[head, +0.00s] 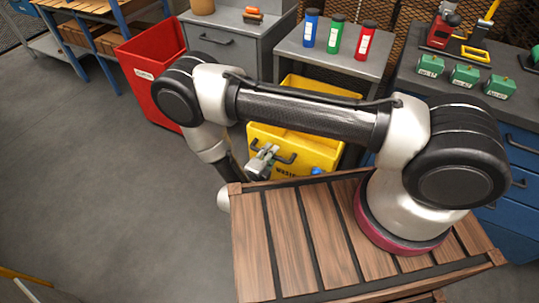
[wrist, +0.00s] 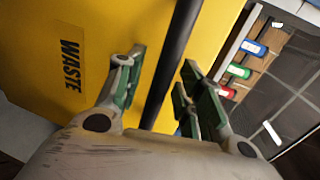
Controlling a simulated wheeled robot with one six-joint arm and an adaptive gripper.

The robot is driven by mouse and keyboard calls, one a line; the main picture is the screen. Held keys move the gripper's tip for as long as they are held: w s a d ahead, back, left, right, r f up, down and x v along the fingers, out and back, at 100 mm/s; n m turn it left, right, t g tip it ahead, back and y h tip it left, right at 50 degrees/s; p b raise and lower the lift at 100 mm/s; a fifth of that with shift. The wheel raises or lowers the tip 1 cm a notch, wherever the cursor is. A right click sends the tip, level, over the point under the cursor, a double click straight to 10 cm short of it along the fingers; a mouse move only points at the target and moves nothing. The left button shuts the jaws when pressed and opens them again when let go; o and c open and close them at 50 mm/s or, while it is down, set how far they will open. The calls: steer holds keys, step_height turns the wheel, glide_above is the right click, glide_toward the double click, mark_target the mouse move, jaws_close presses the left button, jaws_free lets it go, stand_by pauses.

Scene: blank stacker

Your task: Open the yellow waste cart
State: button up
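The yellow waste cart (head: 318,151) stands under the grey bench in the head view, partly hidden behind my arm. Its front carries a black handle (head: 288,157) and the word WASTE. My gripper (head: 263,161) is at the left part of this handle. In the wrist view the yellow front (wrist: 100,30) fills the left and middle. The black handle bar (wrist: 172,65) runs between the two fingers of my gripper (wrist: 163,68). The fingers are open, one on each side of the bar, with gaps visible.
A red bin (head: 150,68) stands left of the cart, beside a grey cabinet (head: 228,50). Blue, green and red bottles (head: 336,34) stand on the grey bench (head: 300,42). A slatted wooden surface (head: 290,235) lies in front. The floor (head: 100,180) at left is clear.

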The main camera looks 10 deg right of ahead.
steer(key=o, duration=1)
step_height(320, 180, up, 10)
steer(key=shift+a+f, duration=0.1)
steer(key=shift+s+r, duration=0.1)
steer(key=shift+r, duration=0.2)
steer(key=c, duration=0.4)
steer(key=shift+f, duration=0.1)
steer(key=c, duration=0.6)
